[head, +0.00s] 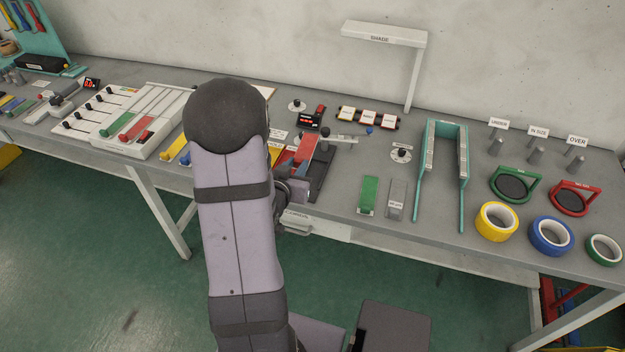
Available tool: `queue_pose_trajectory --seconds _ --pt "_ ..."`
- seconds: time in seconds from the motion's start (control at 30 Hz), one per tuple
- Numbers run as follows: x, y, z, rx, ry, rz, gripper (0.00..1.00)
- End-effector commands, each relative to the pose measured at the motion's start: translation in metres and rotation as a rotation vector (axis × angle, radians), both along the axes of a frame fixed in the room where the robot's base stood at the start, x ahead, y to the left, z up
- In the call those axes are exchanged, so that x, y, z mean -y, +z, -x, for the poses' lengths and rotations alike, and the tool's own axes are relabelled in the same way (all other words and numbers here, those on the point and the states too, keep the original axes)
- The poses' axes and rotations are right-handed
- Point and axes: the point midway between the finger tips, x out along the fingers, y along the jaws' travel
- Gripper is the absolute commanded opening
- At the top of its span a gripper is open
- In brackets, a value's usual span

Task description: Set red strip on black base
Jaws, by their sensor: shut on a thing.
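The red strip (305,150) is at the center, slanting along the black base (321,174). From this angle I cannot tell whether it rests on the base or is held just above it. My gripper (295,178) is at the strip's near end, shut on it. My arm covers most of the gripper, and the fingertips are not clear. The black base lies on the bench, with its right side and near end showing beside the strip.
A metal lever (340,137) crosses the base's far end. A green strip (369,193) and a grey block (396,197) lie to the right. A teal frame (463,150) stands beyond them. Tape rolls, including a yellow one (496,222), sit at the right. The bench's front edge is close.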

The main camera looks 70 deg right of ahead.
Motion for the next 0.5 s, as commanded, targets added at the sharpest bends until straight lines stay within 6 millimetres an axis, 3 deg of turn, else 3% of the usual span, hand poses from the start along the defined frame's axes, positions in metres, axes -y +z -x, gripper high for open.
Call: queue_pose_trajectory --seconds 0.17,0.5 --pt "-0.001 -0.006 0.016 -0.001 -0.061 0.000 0.00" --pt "-0.002 -0.025 0.016 -0.003 -0.058 -0.003 0.00"
